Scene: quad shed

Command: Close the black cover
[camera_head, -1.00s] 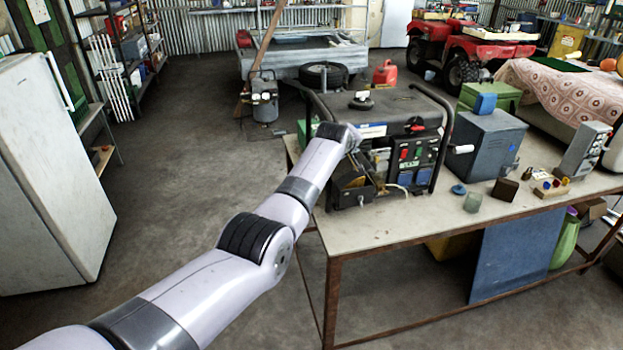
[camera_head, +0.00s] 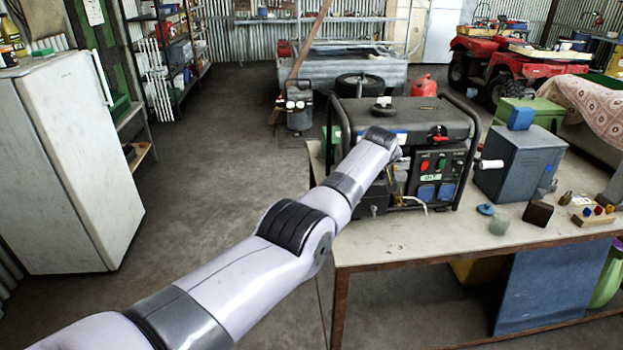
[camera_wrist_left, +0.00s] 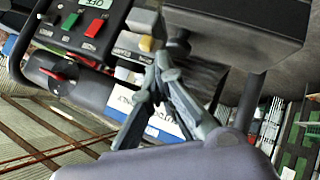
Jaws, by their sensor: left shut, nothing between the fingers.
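The generator (camera_head: 432,113) stands on the workbench, with a black tank top, a tube frame and a control panel (camera_head: 433,168). A black box-like part (camera_head: 377,196), which looks like the black cover, is low on its left side, partly behind my left arm; I cannot tell whether it is fully closed. My left gripper (camera_head: 398,153) is at the generator's left front, mostly hidden by its own wrist. In the left wrist view its fingers (camera_wrist_left: 165,72) meet, empty, beside the panel with red and green buttons (camera_wrist_left: 83,22). Contact is unclear. My right gripper is not in view.
On the bench (camera_head: 400,245) right of the generator stand a grey metal box (camera_head: 515,165), a dark block (camera_head: 538,213) and small parts. A white fridge (camera_head: 70,160) stands at the left. Floor between fridge and bench is clear.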

